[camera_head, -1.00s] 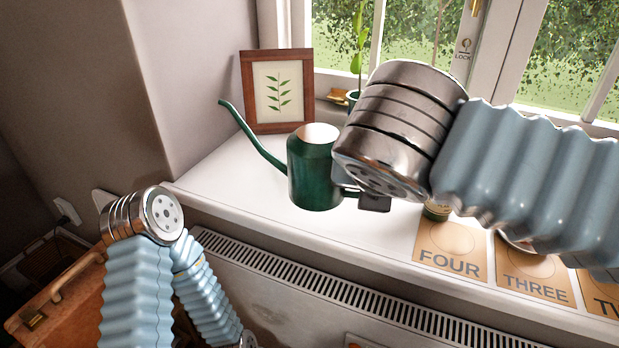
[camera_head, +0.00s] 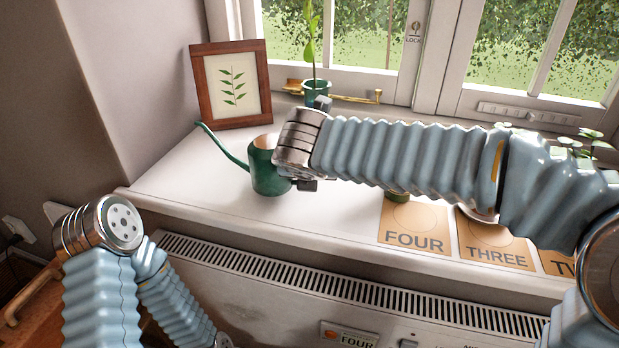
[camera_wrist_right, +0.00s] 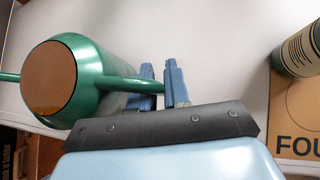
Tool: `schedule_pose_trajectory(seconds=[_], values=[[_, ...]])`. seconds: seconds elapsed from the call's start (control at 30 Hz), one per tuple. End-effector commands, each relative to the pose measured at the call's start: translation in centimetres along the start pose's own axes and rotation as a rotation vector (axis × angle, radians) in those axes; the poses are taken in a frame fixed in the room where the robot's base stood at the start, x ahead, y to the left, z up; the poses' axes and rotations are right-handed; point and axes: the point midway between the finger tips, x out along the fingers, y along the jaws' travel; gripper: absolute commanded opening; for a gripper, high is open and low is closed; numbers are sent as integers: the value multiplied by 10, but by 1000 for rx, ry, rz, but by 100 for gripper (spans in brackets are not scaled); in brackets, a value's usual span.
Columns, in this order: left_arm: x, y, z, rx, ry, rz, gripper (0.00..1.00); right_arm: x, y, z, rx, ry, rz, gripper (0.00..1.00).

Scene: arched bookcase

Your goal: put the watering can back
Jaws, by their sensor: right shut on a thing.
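The green watering can (camera_head: 268,175) is over the white window sill, in front of the framed leaf picture, with its long spout pointing left. In the right wrist view the can (camera_wrist_right: 88,85) shows its round brown face and its handle. My right gripper (camera_wrist_right: 161,78) is shut on that handle, with one blue finger on each side. In the head view my right wrist hides the can's right side and most of the gripper. I cannot tell whether the can's base touches the sill. My left arm is at the lower left; its gripper is out of view.
The framed leaf picture (camera_head: 232,86) leans at the left end of the sill. A potted seedling (camera_head: 315,92) stands near the window. Numbered cards, including FOUR (camera_head: 415,238), lie to the right. A radiator (camera_head: 300,280) is below. Bare sill (camera_head: 190,170) lies left of the can.

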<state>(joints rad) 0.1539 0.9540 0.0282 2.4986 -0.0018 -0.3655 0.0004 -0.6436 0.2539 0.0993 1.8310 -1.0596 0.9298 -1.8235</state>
Motion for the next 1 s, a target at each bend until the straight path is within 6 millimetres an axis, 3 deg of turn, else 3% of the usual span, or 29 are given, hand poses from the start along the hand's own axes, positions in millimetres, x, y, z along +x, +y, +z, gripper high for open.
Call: schedule_pose_trajectory(seconds=[0.1, 0.47, 0.5, 0.63, 0.87, 1.0], values=[[4, -3, -1, -2, 2, -2, 62, 11, 0, -12, 0, -2, 2, 0], [5, -4, -1, -2, 3, -2, 62, 14, 0, -14, 1, -3, 2, 0], [5, -4, -1, -3, 3, -3, 62, 14, -1, -15, 0, -1, 1, 20], [4, -4, -1, -3, 3, -3, 62, 14, -1, -14, 0, -1, 1, 40], [4, -3, -1, -2, 3, -2, 62, 13, 0, -14, 0, -1, 1, 41], [2, -2, -1, -1, 2, -1, 62, 3, 0, -11, 1, -3, 3, 41]])
